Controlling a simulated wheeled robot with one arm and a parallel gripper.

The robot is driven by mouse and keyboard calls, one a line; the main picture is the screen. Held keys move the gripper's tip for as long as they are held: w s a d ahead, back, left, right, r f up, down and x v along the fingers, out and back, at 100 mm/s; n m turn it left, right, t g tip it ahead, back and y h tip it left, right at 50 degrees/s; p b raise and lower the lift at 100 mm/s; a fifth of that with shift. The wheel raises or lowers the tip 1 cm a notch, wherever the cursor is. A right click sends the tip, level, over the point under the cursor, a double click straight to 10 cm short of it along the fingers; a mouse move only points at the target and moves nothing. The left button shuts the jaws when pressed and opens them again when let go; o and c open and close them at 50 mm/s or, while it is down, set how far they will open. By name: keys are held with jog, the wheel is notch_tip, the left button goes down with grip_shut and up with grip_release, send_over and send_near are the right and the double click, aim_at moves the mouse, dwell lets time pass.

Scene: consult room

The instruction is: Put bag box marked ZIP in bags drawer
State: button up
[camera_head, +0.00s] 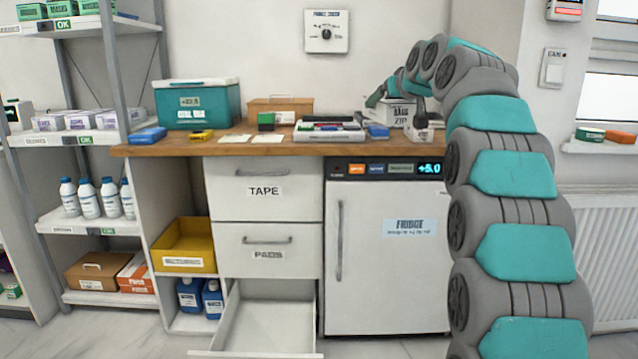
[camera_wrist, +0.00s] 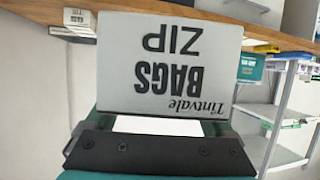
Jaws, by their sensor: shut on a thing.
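The bag box marked ZIP (camera_head: 402,115) is a pale grey carton at the right of the counter in the head view. In the wrist view the box (camera_wrist: 168,65) fills the middle, its "BAGS ZIP" print upside down. My gripper (camera_head: 420,108) is shut on this box; the fingertips are largely hidden. An open, empty white drawer (camera_head: 262,325) stands pulled out at the bottom of the cabinet. Its front label is out of sight. The drawers above it, marked TAPE (camera_head: 264,191) and PADS (camera_head: 268,254), are shut.
The wooden counter (camera_head: 230,148) holds a teal cool box (camera_head: 197,105), a wooden box and several small items. A white fridge (camera_head: 388,260) stands right of the drawers. A yellow bin (camera_head: 187,245) sits to their left. Floor in front of the open drawer is barely visible.

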jog(key=w+d+f+m+h, duration=0.1)
jog(key=w+f+m+h, duration=0.15)
jog(key=f, duration=1.25)
jog(key=s+f, duration=0.4)
jog(key=f, duration=0.7)
jog(key=s+a+f, duration=0.1)
jog(key=s+f, duration=0.4)
jog(key=f, duration=0.6)
jog(key=s+a+f, duration=0.1)
jog(key=s+f, duration=0.3)
jog(key=f, duration=0.8)
jog(key=shift+s, duration=0.15)
jog(key=shift+a, duration=0.15)
